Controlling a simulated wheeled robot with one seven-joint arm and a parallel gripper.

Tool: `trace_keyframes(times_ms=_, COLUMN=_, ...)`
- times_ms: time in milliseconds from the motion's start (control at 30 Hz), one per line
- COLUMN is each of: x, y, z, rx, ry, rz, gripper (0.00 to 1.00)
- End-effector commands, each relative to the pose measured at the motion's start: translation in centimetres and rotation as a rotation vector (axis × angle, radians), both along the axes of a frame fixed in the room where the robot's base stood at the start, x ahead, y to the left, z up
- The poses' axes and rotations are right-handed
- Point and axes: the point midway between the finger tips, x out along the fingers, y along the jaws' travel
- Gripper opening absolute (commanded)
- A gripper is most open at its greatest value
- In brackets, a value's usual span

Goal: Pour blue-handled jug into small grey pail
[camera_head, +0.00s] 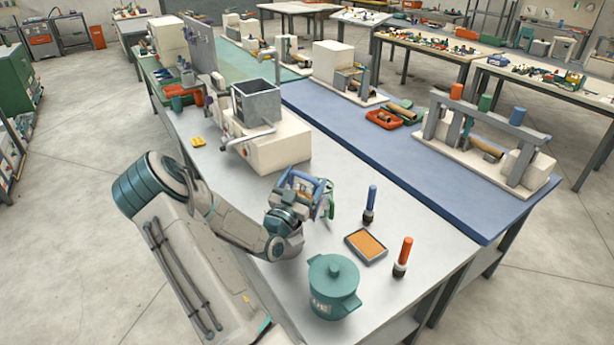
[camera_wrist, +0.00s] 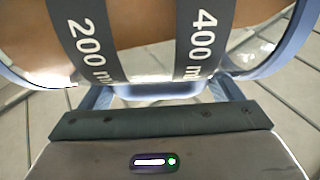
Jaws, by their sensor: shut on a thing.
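In the wrist view the jug (camera_wrist: 150,45) fills the top, with dark strips marked 200 ml and 400 ml, brown contents behind its wall and pale blue parts. My gripper (camera_head: 312,190) is shut on its blue handle, and the jug (camera_head: 298,182) is held above the grey bench in the head view. The gripper and arm partly cover it there, so its exact tilt is hard to tell.
A teal lidded pot (camera_head: 333,287) stands at the near bench edge. A tray with an orange pad (camera_head: 366,245), a blue-handled tool (camera_head: 370,203) and an orange-handled tool (camera_head: 403,256) are to the right. A cream machine with a grey hopper (camera_head: 258,100) stands behind.

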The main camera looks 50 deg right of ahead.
Motion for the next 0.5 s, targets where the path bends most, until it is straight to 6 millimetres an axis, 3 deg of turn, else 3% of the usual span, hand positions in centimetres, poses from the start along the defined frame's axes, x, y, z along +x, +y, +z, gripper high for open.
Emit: trace_keyframes(times_ms=500, x=2.6, y=0.6, z=0.1, rx=-0.048, ry=0.208, rz=0.001, gripper=0.15)
